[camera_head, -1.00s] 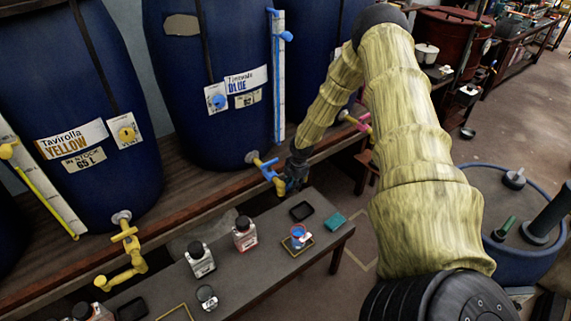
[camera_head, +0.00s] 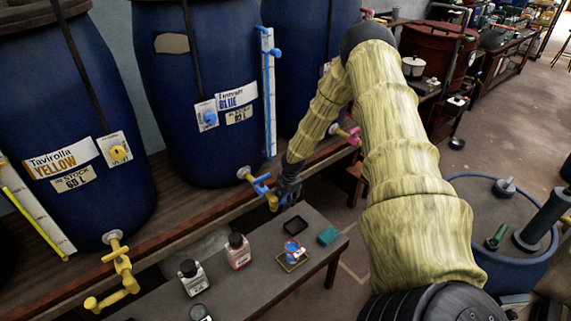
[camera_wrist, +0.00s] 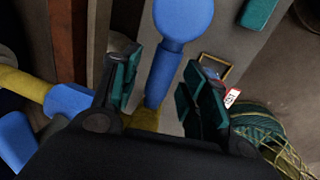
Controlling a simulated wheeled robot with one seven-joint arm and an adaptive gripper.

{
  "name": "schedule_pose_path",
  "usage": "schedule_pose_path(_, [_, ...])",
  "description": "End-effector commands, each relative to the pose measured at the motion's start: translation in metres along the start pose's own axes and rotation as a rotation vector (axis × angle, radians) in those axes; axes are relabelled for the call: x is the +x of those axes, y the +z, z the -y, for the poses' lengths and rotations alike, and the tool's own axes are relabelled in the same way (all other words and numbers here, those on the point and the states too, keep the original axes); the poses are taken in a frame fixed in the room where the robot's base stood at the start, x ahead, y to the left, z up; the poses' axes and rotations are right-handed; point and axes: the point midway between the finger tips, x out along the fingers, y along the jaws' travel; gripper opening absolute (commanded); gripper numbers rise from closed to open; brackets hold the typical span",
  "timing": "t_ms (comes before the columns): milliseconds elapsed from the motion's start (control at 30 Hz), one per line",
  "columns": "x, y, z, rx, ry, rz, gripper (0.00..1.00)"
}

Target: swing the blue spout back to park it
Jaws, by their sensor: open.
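The blue vat (camera_head: 200,130) stands on the bench, with a blue and yellow tap (camera_head: 262,188) low on its front. In the wrist view the blue spout (camera_wrist: 163,75) runs between my jaws, with a rounded blue end (camera_wrist: 183,20) beyond the fingertips and a yellow part (camera_wrist: 148,118) towards the palm. My gripper (camera_head: 288,188) is at this tap, and its two green-padded fingers (camera_wrist: 158,85) are apart, one on each side of the spout. A gap shows on the right side. I cannot tell whether the left finger touches.
The yellow vat's tap (camera_head: 118,265) is at left. A blue drum (camera_head: 480,270) stands right.

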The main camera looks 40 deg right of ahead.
Motion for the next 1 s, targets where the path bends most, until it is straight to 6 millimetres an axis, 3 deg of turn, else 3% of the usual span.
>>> schedule_pose_path(267, [-0.018,0.000,-0.001,0.000,0.002,-0.001,0.45])
schedule_pose_path(1000, [-0.099,0.001,-0.001,0.000,0.001,0.000,0.45])
